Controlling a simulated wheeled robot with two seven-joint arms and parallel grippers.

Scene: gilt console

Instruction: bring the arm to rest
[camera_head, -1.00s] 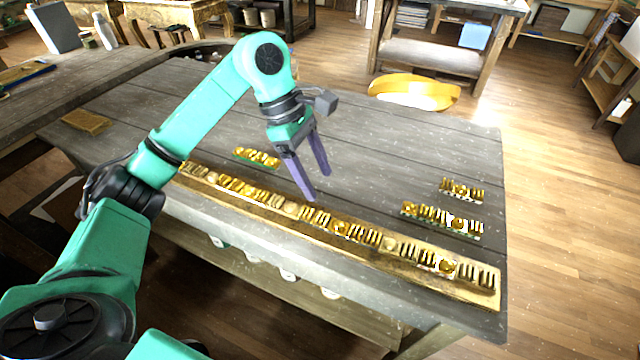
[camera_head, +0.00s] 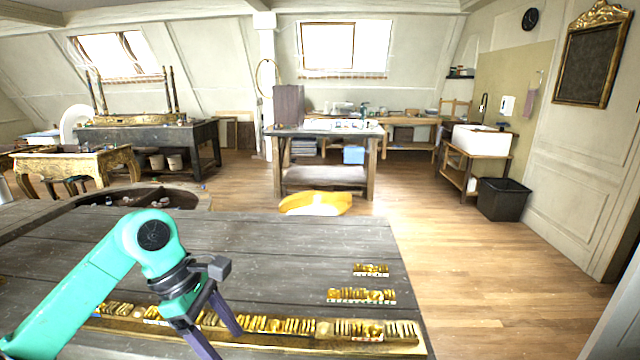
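My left arm (camera_head: 85,285) comes in from the lower left, bent at a joint above the table. My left gripper (camera_head: 226,345) points down near the long gilt ornamented strip (camera_head: 285,325). Its two purple fingers are apart with nothing between them. Whether the fingertips touch the strip cannot be told. My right arm and gripper are not in view.
The strip lies along the front of the grey plank table (camera_head: 290,245). Two short gilt pieces, a smaller one (camera_head: 371,269) and a longer one (camera_head: 361,295), lie at the right. A yellow round seat (camera_head: 315,203) stands beyond. The table's middle is clear.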

